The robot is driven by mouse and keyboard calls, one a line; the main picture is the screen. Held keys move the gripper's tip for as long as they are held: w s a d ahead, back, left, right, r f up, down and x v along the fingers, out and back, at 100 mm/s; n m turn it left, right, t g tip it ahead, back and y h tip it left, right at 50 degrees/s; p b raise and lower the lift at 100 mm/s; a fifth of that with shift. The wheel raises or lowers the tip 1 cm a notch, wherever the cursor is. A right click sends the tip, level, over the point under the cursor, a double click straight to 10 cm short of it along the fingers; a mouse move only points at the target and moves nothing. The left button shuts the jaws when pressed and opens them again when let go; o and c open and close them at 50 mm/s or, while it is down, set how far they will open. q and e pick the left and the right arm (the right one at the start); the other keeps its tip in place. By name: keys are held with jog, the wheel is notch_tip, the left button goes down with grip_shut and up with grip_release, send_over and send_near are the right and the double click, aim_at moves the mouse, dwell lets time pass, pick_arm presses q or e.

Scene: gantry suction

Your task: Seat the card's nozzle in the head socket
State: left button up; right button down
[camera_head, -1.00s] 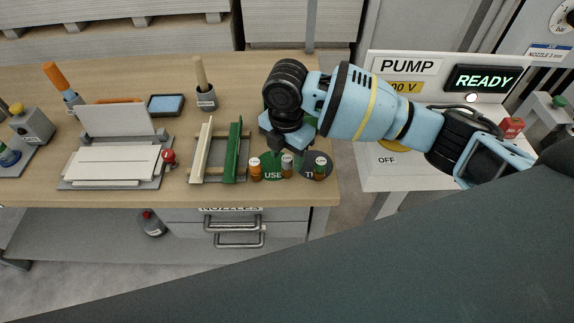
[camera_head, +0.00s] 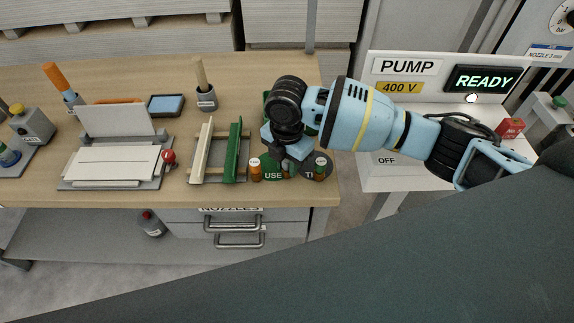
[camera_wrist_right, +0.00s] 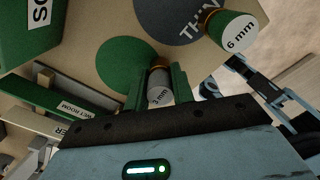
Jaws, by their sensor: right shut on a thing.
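Several short copper-coloured nozzles with size-marked caps stand near the bench's front right corner. My right gripper (camera_head: 287,168) points down there. In the right wrist view its green fingers (camera_wrist_right: 160,88) are shut on the nozzle marked 3 mm (camera_wrist_right: 160,95). It stays low by the discs; whether it still touches the bench I cannot tell. The nozzle marked 6 mm (camera_wrist_right: 236,32) stands apart; an orange-capped nozzle (camera_head: 255,170) and a green-capped nozzle (camera_head: 320,168) flank the gripper. A blank pale upright panel (camera_head: 115,119) may be the card; no writing shows. I cannot make out the head socket. My left gripper is out of view.
A green disc (camera_wrist_right: 122,66) and a dark disc (camera_wrist_right: 178,18) lie under the nozzles. A rack with a green bar (camera_head: 233,152) stands left of them. A green bin (camera_wrist_right: 25,30) is close behind. The pump panel (camera_head: 408,67) reads READY. Bare wood (camera_head: 235,65) lies behind.

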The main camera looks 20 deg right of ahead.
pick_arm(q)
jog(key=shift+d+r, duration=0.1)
pick_arm(e)
jog(key=shift+r, duration=0.85)
jog(key=shift+s+d+r, duration=0.1)
jog(key=shift+s+r, duration=0.15)
jog(key=shift+r, duration=0.75)
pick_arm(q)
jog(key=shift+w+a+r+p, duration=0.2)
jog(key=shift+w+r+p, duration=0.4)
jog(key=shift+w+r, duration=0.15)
pick_arm(e)
jog(key=s+d, duration=0.1)
jog(key=s, duration=0.6)
jog(key=s+d+r, duration=0.1)
jog(key=s+d, duration=0.1)
jog(key=s, duration=0.6)
jog(key=shift+d+r, duration=0.2)
jog(key=shift+d, duration=0.1)
jog(key=w+d+r+m, duration=0.2)
jog(key=w+m, duration=0.1)
jog(key=m, duration=0.9)
jog(key=w+d+r+m, duration=0.2)
jog(key=w+r+m, duration=0.1)
jog(key=m, duration=0.9)
jog(key=shift+w+r+m, duration=0.2)
jog(key=shift+w+m, duration=0.05)
jog(key=shift+m, duration=0.15)
